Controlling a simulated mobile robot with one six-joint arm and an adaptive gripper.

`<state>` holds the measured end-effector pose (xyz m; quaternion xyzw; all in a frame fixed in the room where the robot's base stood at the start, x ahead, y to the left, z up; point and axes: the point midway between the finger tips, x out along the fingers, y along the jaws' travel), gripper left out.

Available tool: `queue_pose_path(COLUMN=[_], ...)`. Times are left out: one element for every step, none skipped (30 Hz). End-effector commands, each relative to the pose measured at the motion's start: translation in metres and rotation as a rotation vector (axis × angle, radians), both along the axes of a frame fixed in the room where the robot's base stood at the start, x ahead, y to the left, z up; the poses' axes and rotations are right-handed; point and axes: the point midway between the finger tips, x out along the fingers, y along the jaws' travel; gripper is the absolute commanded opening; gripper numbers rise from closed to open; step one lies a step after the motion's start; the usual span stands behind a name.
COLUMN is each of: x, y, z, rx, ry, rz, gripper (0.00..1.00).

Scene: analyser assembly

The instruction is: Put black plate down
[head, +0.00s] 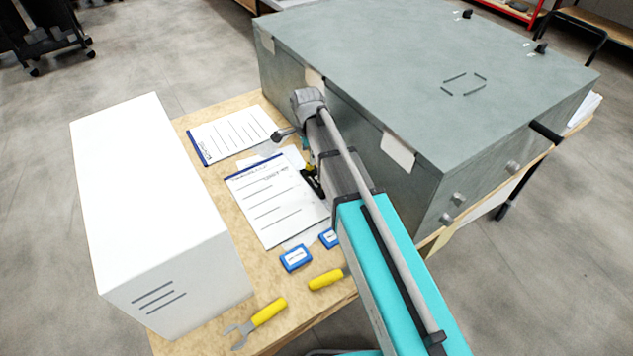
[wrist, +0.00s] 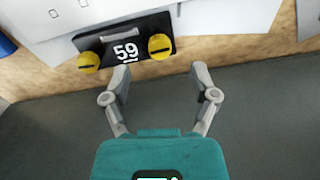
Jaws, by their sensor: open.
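The black plate (wrist: 126,44) bears a white 59, a pale strip and two yellow knobs. It lies flat at the papers on the wooden table, close to the edge of the visible wood. In the head view the black plate (head: 311,182) is a small dark and yellow patch, mostly hidden by my arm. My gripper (wrist: 160,72) is open and empty in the wrist view. Its fingertips are just below and to the right of the plate, apart from it, with the left fingertip closest.
A large grey analyser case (head: 420,75) stands right of my arm. A white box (head: 150,210) stands at the left of the table. Printed sheets (head: 275,205), small blue boxes (head: 296,258) and yellow-handled tools (head: 268,311) lie between and in front.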

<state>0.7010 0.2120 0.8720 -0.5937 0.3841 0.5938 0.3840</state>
Motion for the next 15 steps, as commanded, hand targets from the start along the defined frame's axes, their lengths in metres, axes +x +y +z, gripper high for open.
queue_pose_path(x=[0.000,0.000,0.000,0.000,0.000,0.000,0.000,0.000,0.000,0.000,0.000,0.000,0.000,-0.001,-0.001], y=[0.000,0.000,0.000,0.000,-0.001,-0.001,-0.001,-0.001,-0.001,-0.001,-0.002,-0.002,-0.002,-0.002,-0.003], z=[0.000,-0.001,-0.002,-0.003,-0.004,-0.006,-0.007,-0.009,-0.012,-0.014,-0.016,-0.020,-0.022,-0.024,-0.027], rx=[0.000,0.000,0.000,0.000,0.000,0.000,0.000,0.000,0.000,0.000,0.000,0.000,0.000,0.000,0.000], ry=[0.000,0.000,0.000,0.000,0.000,0.000,0.000,0.000,0.000,0.000,0.000,0.000,0.000,0.000,0.000], rz=[0.000,0.000,0.000,0.000,-0.001,-0.001,-0.001,-0.001,-0.001,-0.001,-0.001,-0.001,-0.001,-0.001,-0.001], gripper=[0.76,0.76,0.76,0.76,0.76,0.76,0.76,0.76,0.76,0.76,0.76,0.76,0.76,0.76,0.76])
